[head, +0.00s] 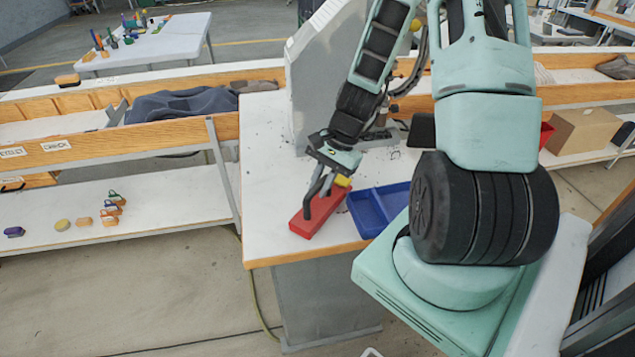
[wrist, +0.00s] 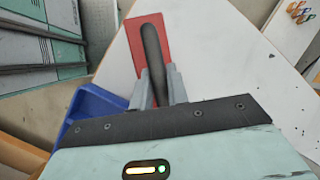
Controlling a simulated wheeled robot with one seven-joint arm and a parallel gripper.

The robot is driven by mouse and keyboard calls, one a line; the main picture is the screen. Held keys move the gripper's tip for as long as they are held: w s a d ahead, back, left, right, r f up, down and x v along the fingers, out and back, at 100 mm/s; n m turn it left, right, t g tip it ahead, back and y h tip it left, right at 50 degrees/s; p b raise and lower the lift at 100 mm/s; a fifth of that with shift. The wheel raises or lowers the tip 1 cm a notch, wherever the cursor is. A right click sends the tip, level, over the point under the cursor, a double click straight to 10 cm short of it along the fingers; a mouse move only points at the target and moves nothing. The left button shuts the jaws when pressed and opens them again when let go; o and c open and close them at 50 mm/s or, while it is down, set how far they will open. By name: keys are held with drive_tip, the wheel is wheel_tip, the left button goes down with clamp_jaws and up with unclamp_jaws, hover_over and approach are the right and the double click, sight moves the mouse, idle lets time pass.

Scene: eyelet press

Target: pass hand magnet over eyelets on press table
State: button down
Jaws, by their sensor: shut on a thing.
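The hand magnet is a red block (head: 317,214) with a dark handle, at the front edge of the white press table (head: 268,160). My gripper (head: 328,180) is above the block and shut on the handle. In the wrist view the two grey fingers (wrist: 157,88) close on the black handle (wrist: 152,55), with the red block under it. I cannot tell whether the block touches the table or is just above it. Small dark specks, perhaps eyelets, lie on the table at the left and behind the gripper.
A blue tray (head: 370,222) stands right of the magnet, close beside it. The grey press body (head: 312,75) rises at the back of the table. Side benches hold dark cloth (head: 180,106) at left and a cardboard box (head: 582,130) at right. The table's left part is clear of large things.

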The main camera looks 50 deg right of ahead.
drive_tip(key=s+d, duration=0.3)
drive_tip(key=d, duration=0.2)
drive_tip(key=shift+s+d+p, duration=0.2)
drive_tip(key=shift+s+p, duration=0.1)
drive_tip(key=shift+s, duration=0.05)
idle(0.3)
drive_tip(key=w+d+p, duration=0.3)
drive_tip(key=w+d, duration=0.2)
drive_tip(key=w, duration=0.4)
drive_tip(key=shift+w, duration=0.2)
idle(0.6)
drive_tip(key=shift+r, duration=0.1)
wheel_tip(320, 180, up, 7)
drive_tip(key=p, duration=0.5)
idle(0.4)
idle(0.4)
